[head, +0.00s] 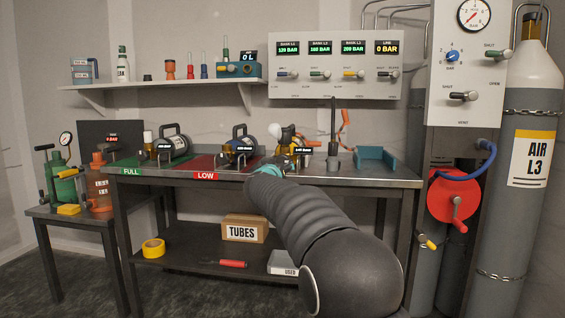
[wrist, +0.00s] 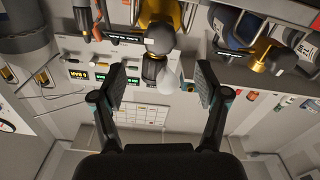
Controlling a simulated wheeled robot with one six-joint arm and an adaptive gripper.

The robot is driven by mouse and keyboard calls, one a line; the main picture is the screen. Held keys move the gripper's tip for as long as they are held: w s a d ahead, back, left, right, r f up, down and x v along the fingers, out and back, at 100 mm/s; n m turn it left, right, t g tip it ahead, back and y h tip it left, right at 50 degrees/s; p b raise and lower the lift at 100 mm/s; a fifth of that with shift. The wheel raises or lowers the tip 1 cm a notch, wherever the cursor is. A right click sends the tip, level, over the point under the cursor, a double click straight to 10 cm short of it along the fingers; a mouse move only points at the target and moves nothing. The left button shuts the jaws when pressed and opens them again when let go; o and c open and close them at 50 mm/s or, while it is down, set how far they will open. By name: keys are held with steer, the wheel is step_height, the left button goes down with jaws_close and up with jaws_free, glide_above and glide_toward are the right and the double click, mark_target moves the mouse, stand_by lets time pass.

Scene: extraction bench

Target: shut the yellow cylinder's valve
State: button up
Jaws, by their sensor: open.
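The yellow cylinder (head: 287,132) lies on the bench right of the red LOW mat, partly hidden by my arm. In the wrist view its yellow body (wrist: 172,14) is at the top, with a dark rounded neck and brass ring below. A pale rounded knob (wrist: 168,80), apparently its valve, shows between my fingers. My gripper (wrist: 160,85) is open, one finger on each side of the knob, with gaps on both sides. In the head view my gripper (head: 268,170) is mostly hidden behind my arm at the bench's front edge. Whether the valve is open cannot be told.
A blue cylinder (head: 241,145) lies left of the yellow one, and a grey cylinder (head: 172,146) on the green FULL mat (head: 130,163). A gauge panel (head: 337,66) hangs behind.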

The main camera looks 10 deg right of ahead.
mark_target(283, 160)
steer(key=p+x, duration=0.1)
steer(key=x, duration=0.8)
steer(key=shift+s+p, duration=0.1)
steer(key=shift+p, duration=0.25)
steer(key=shift+c, duration=0.3)
steer(key=c, duration=1.1)
